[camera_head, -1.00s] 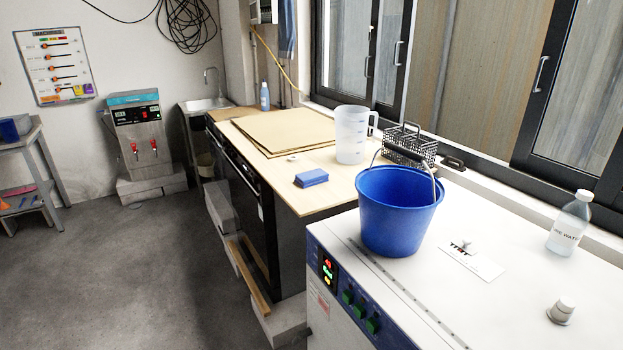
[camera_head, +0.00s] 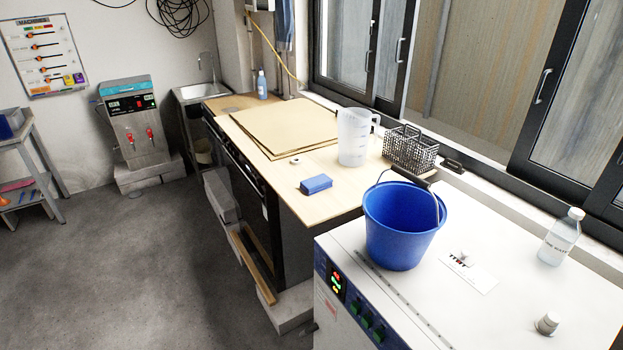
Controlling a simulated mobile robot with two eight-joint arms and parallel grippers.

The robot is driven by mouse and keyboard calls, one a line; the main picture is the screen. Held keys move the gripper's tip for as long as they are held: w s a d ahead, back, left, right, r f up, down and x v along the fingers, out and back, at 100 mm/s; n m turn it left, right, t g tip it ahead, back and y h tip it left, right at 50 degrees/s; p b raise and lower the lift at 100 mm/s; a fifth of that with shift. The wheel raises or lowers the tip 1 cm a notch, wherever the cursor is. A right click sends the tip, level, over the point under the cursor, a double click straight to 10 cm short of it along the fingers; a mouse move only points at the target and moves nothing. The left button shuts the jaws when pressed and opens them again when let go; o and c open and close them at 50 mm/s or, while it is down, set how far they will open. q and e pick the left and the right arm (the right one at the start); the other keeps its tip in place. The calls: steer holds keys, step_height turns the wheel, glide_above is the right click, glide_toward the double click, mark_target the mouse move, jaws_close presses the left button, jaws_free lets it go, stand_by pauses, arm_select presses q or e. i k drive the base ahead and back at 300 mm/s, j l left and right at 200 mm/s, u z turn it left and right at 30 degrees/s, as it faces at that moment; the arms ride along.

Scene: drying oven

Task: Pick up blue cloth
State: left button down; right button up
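A small folded blue cloth (camera_head: 316,184) lies flat near the front edge of the wooden worktop (camera_head: 316,212). It is left of the blue bucket and in front of the plastic jug, and nothing touches it. Neither of my grippers shows in the head view.
A blue bucket (camera_head: 402,226) stands on the white oven top (camera_head: 478,312). A clear jug (camera_head: 353,140) and a wire basket (camera_head: 412,152) stand behind the cloth. Brown sheets (camera_head: 283,124) lie further back. A bottle (camera_head: 560,238) stands at right. The grey floor (camera_head: 140,260) at left is open.

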mark_target(317, 184)
steer(key=i+j, duration=0.4)
steer(key=i+j+z, duration=0.15)
steer(key=i+j, duration=0.25)
steer(key=j, duration=0.15)
